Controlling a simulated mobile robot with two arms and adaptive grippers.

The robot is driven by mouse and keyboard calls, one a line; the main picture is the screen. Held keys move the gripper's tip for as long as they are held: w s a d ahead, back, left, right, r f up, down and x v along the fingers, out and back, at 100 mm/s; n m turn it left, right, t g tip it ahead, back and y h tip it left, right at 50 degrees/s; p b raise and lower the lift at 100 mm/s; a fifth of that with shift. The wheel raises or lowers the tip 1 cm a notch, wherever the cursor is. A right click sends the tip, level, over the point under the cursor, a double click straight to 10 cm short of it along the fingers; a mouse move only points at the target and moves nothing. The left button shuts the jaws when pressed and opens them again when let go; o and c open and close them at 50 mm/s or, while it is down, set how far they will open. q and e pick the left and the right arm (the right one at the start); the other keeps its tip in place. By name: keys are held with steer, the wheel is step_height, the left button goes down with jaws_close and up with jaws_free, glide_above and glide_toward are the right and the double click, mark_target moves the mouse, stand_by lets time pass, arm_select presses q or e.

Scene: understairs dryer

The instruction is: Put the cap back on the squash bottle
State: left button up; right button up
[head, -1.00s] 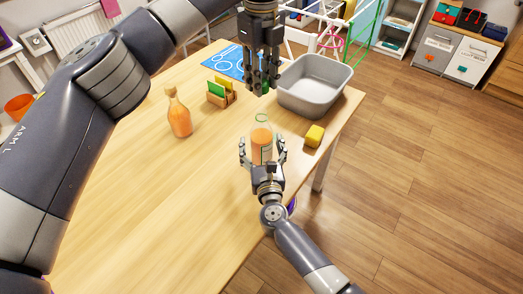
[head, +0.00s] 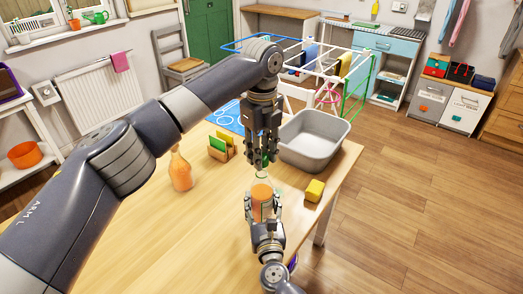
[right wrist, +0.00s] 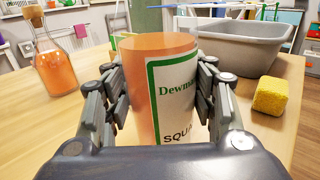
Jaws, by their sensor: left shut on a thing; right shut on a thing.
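The squash bottle (head: 261,190) stands upright near the table's front right edge, clear at the neck with orange squash below. My right gripper (head: 263,208) is shut around its body from the front. In the right wrist view the fingers flank the bottle (right wrist: 160,92) and its white, green-edged label. My left gripper (head: 262,163) points straight down over the bottle's neck, shut on a small green cap (head: 264,159), mostly hidden by the fingers. I cannot tell whether the cap touches the bottle's mouth.
A grey basin (head: 315,148) stands close behind the bottle on the right. A yellow sponge (head: 315,190) lies right of the bottle. A corked orange bottle (head: 180,172) and a wooden holder (head: 221,148) with green and yellow items stand to the left. The table's left front is clear.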

arm_select(q)
steer(key=shift+f, duration=0.1)
stand_by(0.4)
steer(key=shift+f, duration=0.75)
steer(key=shift+f, duration=0.6)
steer(key=m, duration=0.4)
steer(key=shift+m, duration=0.4)
steer(key=m, duration=0.3)
steer(key=shift+m, duration=0.3)
steer(key=m, duration=0.7)
steer(key=shift+m, duration=0.4)
